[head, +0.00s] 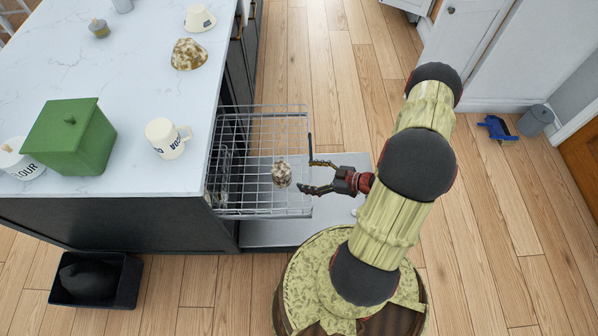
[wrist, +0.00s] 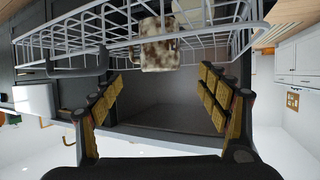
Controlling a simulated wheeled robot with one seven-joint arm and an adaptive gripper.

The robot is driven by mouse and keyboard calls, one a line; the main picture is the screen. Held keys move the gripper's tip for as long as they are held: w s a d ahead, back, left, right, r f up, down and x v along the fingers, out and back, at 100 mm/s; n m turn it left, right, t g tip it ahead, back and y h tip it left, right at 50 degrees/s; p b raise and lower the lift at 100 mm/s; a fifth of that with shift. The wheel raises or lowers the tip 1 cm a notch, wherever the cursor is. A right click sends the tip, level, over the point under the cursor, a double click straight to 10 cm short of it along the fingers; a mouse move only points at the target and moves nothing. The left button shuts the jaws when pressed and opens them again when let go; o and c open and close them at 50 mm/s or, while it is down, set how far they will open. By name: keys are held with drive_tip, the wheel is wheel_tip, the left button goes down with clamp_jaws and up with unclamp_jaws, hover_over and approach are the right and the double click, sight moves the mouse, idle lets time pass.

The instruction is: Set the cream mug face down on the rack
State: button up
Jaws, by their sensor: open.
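The cream mug (head: 166,140) with dark lettering and a side handle stands on the white counter near its right edge. The wire rack (head: 234,130) is pulled out beside the counter, lower than its top. A mottled brown-and-white mug (head: 282,174) sits in the rack; it also shows in the wrist view (wrist: 158,52). My gripper (head: 308,177) is open and empty at the right side of the rack, close to the mottled mug and away from the cream mug. In the wrist view, its fingers (wrist: 160,92) are spread wide with the rack beyond them.
A green canister (head: 70,137), a white lettered pot (head: 14,160), a mottled bowl (head: 188,54) and a cream lettered bowl-like piece (head: 200,19) are on the counter. A grey open door (head: 270,233) lies below the rack. Wooden floor to the right is mostly clear.

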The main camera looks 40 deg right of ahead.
drive_tip(key=shift+s+d+r, duration=0.25)
drive_tip(key=shift+s+d, duration=0.1)
drive_tip(key=shift+s, duration=0.15)
drive_tip(key=w+d+r+g+h, duration=0.2)
drive_tip(key=w+d+r+h, duration=0.5)
drive_tip(key=w+d+r, duration=0.45)
wheel_tip(320, 180, up, 19)
drive_tip(key=w+a+m+g+h, duration=0.1)
drive_tip(key=w+a+m+h, duration=0.1)
drive_tip(key=m+h, duration=0.15)
drive_tip(key=s+a+r+m+g, duration=0.1)
drive_tip(key=s+a+r+m, duration=0.1)
drive_tip(key=s+a+r, duration=0.7)
drive_tip(key=s+a+r+y, duration=0.1)
drive_tip(key=s+a+r, duration=0.1)
drive_tip(key=s+a, duration=0.3)
drive_tip(key=s+a+r+g+y, duration=0.1)
drive_tip(key=s+a+r, duration=0.1)
drive_tip(key=s+a, duration=0.3)
drive_tip(key=s+a+r+m+y, duration=0.1)
drive_tip(key=s+a+r, duration=0.2)
drive_tip(key=s+a, duration=0.2)
drive_tip(key=a, duration=0.3)
drive_tip(key=shift+g, duration=0.3)
